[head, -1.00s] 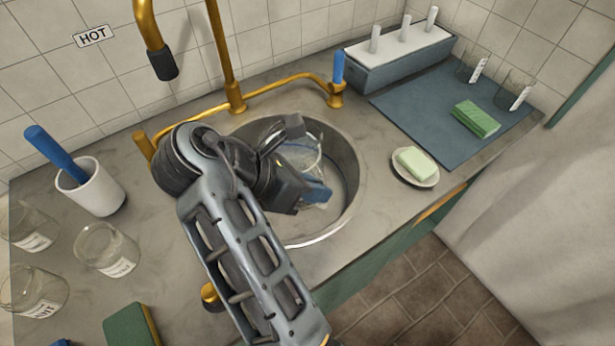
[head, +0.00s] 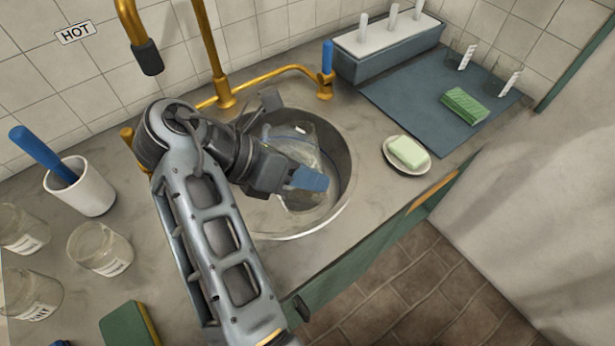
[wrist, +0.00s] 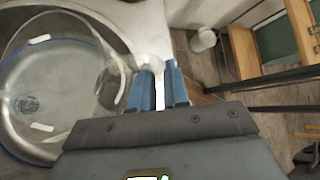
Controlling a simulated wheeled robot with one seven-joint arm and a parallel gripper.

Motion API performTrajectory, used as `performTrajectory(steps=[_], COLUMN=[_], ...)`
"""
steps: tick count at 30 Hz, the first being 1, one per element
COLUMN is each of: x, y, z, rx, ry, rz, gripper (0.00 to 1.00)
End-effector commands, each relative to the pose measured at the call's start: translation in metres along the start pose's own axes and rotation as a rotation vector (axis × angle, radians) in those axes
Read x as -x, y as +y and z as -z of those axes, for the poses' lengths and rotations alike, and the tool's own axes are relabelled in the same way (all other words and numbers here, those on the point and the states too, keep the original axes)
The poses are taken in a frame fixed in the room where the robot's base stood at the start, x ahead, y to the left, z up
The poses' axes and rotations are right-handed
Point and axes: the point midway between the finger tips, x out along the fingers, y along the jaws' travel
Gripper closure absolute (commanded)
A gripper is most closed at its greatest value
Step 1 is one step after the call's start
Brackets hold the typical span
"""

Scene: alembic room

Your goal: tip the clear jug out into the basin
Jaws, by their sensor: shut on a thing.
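The clear jug (head: 308,143) is over the round metal basin (head: 342,165), inside its outline in the head view. My gripper (head: 309,180) has blue fingertips and is shut on the jug, at its handle side. In the wrist view the jug (wrist: 112,82) shows at the left as clear curved walls with a blue rim line, and it looks tilted. The basin's drain shows behind or through it. My gripper (wrist: 157,82) shows there with its two blue fingers close together. The grip point is partly hidden, and I cannot tell how much liquid is in the jug.
A gold tap (head: 135,35) hangs at the back left, with a gold pipe behind the basin. A soap dish (head: 409,168) is at the right. Several glass jars (head: 100,248) and a white cup (head: 80,186) stand at the left. A blue mat lies at the back right.

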Motion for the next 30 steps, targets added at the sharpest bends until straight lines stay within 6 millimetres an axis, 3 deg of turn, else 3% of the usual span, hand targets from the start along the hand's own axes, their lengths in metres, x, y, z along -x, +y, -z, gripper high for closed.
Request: performTrajectory(steps=[17, 30], x=[0.009, 0.029], y=[-0.007, -0.013], z=[-0.009, -0.028], rx=[0.086, 0.283], ry=[-0.003, -0.002], rz=[0.089, 0.283], gripper=[1.00, 1.00])
